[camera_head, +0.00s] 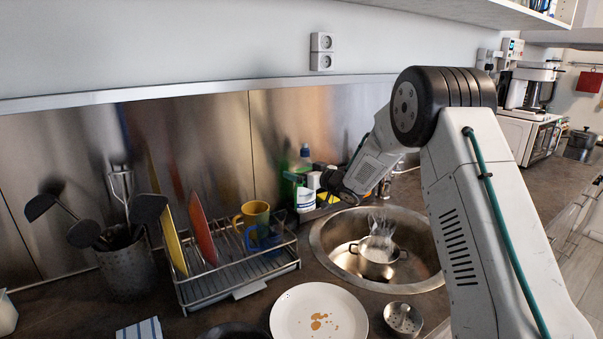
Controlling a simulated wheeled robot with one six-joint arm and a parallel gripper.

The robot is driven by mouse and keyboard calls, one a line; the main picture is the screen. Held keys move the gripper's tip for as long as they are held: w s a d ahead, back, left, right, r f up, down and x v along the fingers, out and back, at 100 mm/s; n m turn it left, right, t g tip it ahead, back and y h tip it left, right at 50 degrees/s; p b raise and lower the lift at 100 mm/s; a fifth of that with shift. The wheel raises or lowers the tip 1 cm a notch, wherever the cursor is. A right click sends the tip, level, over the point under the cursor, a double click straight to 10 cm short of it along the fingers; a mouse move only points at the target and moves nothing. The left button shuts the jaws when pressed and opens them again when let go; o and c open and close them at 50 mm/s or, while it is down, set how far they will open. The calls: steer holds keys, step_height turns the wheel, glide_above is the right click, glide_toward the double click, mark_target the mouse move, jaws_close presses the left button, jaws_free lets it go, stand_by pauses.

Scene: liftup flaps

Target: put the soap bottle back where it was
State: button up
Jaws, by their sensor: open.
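A green bottle with a blue cap (303,163), which looks like the soap bottle, stands upright behind the sink's left side, against the steel backsplash. Other containers partly hide its lower part. My gripper (326,179) is open, just right of the bottle and in front of it in the picture. Its fingers are small and dark against the containers, so I cannot tell whether they touch anything. I see nothing held between them.
A white container (305,199) stands beside the bottles. The round sink (330,267) holds a pot (376,258). Left are a dish rack (238,276) with plates and mugs and a utensil holder (128,268). A dirty plate (290,318) lies in front.

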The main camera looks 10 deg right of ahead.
steer(key=f+v, duration=0.1)
steer(key=v, duration=1.1)
steer(key=s+d+r+m+g+h, duration=0.2)
steer(key=s+r+m+h, duration=0.1)
steer(key=s+r+h, duration=0.3)
steer(key=s+d+r+m+g+h, duration=0.2)
steer(key=s+r+h, duration=0.25)
steer(key=s, duration=0.45)
steer(key=s+a+f+g, duration=0.1)
steer(key=s+a+g, duration=0.1)
steer(key=s, duration=1)
steer(key=s+a+f+g+y, duration=0.1)
steer(key=s+g, duration=0.3)
steer(key=s, duration=0.8)
steer(key=s+a+f+m+g, duration=0.1)
steer(key=s+a+g, duration=0.2)
steer(key=s, duration=0.9)
steer(key=shift+s+a+f+g, duration=0.2)
steer(key=shift+s+a+g, duration=0.15)
steer(key=shift+a+g, duration=0.1)
